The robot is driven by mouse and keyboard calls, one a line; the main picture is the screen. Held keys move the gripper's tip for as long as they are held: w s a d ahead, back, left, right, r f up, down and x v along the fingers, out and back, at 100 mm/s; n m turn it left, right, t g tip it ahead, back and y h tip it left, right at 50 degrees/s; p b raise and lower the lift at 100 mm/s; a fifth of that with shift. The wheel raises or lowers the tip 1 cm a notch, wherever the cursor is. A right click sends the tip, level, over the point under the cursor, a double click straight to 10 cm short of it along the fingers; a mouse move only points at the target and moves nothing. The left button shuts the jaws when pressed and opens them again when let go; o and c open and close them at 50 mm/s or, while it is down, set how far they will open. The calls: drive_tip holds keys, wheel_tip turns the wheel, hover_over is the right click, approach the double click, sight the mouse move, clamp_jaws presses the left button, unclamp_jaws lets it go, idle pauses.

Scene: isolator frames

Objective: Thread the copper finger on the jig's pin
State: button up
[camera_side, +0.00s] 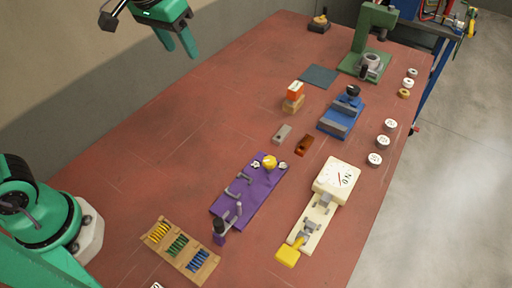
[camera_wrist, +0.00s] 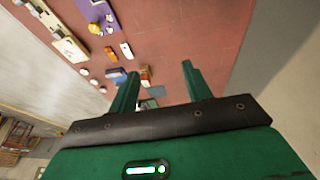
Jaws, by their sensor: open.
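The copper finger (camera_side: 304,145) is a small copper-brown bar lying on the red bench, right of a similar grey bar (camera_side: 282,133). It also shows small in the wrist view (camera_wrist: 111,54). A purple board (camera_side: 226,205) carries grey upright parts, a yellow knob and a dark-topped post; it may be the jig, but I cannot make out which part is the pin. My gripper (camera_side: 180,50) is open and empty, high above the far left of the bench, well apart from the copper finger. Its two green fingers also show in the wrist view (camera_wrist: 160,68).
A cream dial fixture (camera_side: 325,199), a blue vise-like block (camera_side: 334,121), an orange-topped wooden block (camera_side: 293,104) and a green press (camera_side: 372,33) stand around. A wooden spring rack (camera_side: 180,249) is near the front. Several round pieces line the right edge. The bench's left side is clear.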

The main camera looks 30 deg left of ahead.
drive_tip(key=w+d+f+g, duration=0.1)
drive_tip(key=w+d+f, duration=0.2)
drive_tip(key=w+d, duration=0.45)
drive_tip(key=g, duration=0.3)
approach(304, 144)
drive_tip(key=shift+s+d+y, duration=0.15)
drive_tip(key=shift+d+y, duration=0.15)
drive_tip(key=shift+d, duration=0.05)
drive_tip(key=shift+d+f, duration=0.2)
drive_tip(key=shift+f, duration=0.05)
drive_tip(key=shift+a+f, duration=0.1)
drive_tip(key=shift+f, duration=1.85)
drive_tip(key=shift+a+f, duration=0.15)
drive_tip(key=shift+f, duration=1.8)
clamp_jaws()
drive_tip(key=shift+r, duration=0.15)
